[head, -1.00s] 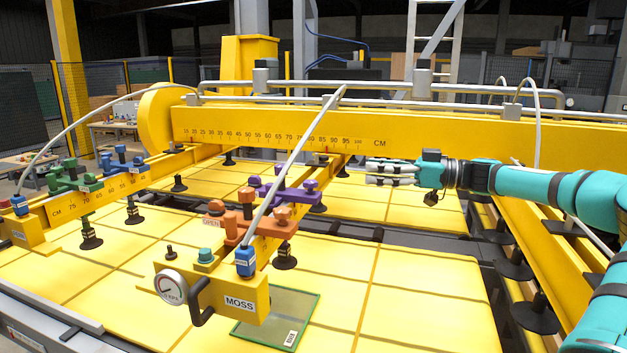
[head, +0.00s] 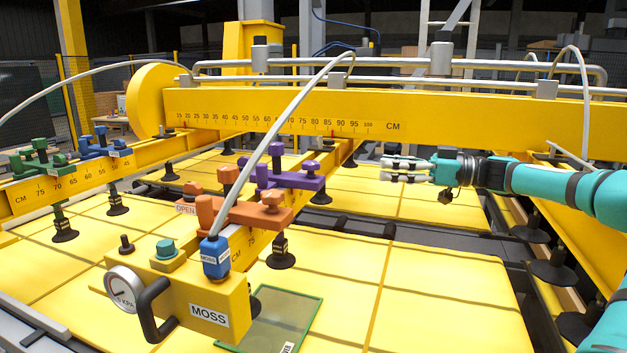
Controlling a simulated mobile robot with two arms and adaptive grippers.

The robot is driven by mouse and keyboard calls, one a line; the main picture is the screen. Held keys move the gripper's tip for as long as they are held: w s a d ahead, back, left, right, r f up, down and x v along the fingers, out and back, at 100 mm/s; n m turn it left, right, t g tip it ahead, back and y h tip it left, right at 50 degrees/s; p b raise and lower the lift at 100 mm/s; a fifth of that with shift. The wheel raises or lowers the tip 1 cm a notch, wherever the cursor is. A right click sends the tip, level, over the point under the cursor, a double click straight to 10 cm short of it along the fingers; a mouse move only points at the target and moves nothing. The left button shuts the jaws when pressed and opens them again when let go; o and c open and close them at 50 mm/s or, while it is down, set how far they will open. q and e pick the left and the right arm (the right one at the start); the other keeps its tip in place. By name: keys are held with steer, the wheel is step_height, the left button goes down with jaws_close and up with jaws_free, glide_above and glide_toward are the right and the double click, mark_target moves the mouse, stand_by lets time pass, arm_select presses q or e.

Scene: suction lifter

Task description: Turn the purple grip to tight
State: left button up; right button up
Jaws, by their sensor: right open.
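The purple grip (head: 285,178) is a clamp with upright knobs on the near yellow arm marked MOSS, behind the orange grip (head: 245,212). The white hose passes in front of its left part. My right gripper (head: 382,170) comes in from the right, its fingers pointing left, open and empty. In the picture it lies to the right of the purple grip, with a clear gap between them. How tight the purple grip sits cannot be told. My left gripper is out of view.
A white hose (head: 290,112) arcs over the near arm to a blue fitting (head: 215,257). Green (head: 41,162) and blue (head: 101,146) grips sit on the left arm. The scaled yellow beam (head: 280,110) runs behind. A gauge (head: 124,288) and a glass pane (head: 276,322) are in front.

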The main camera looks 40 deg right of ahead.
steer(key=f, duration=0.2)
steer(key=p, duration=0.6)
glide_toward(313, 162)
steer(key=x, duration=0.5)
steer(key=shift+w+a+f+b, duration=0.2)
steer(key=shift+w+a, duration=0.1)
steer(key=shift+w, duration=0.3)
steer(key=shift+w+a+f+b, duration=0.1)
steer(key=shift+w+a+f, duration=0.1)
steer(key=shift+w+a, duration=0.3)
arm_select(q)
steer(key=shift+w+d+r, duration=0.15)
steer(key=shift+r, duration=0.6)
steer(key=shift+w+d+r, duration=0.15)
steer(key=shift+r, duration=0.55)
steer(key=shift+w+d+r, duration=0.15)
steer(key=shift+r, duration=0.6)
arm_select(e)
steer(key=shift+x, duration=1.15)
steer(key=shift+d+r, duration=0.1)
steer(key=shift+r, duration=0.05)
